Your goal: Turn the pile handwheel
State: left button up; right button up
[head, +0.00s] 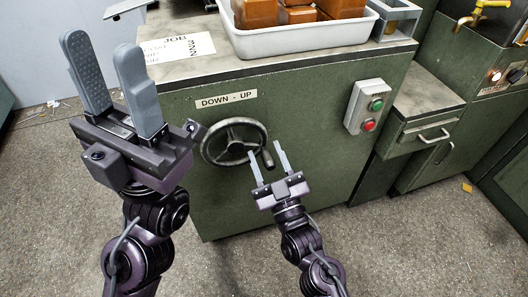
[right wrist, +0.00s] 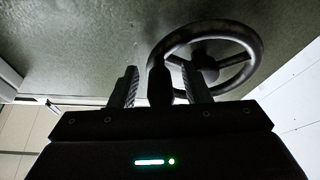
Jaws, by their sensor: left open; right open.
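The pile handwheel (head: 234,142) is a dark spoked wheel on the green cabinet's front, below a "DOWN - UP" label (head: 226,99). Its crank handle (head: 267,158) sticks out at the lower right of the rim. My right gripper (head: 269,168) is open at the handle, with a finger on either side of it. In the right wrist view the handle (right wrist: 159,82) stands between the two fingers, and the wheel (right wrist: 232,40) is behind; whether the fingers touch the handle I cannot tell. My left gripper (head: 112,92) is open and empty, raised left of the wheel.
A white tray (head: 297,42) with brown blocks stands on the cabinet top, beside a "JOB" sheet (head: 180,47). A drawer unit (head: 425,133) stands further right. The floor in front is clear.

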jog(key=shift+x, duration=0.95)
jog(key=shift+f, duration=0.1)
grip_shut()
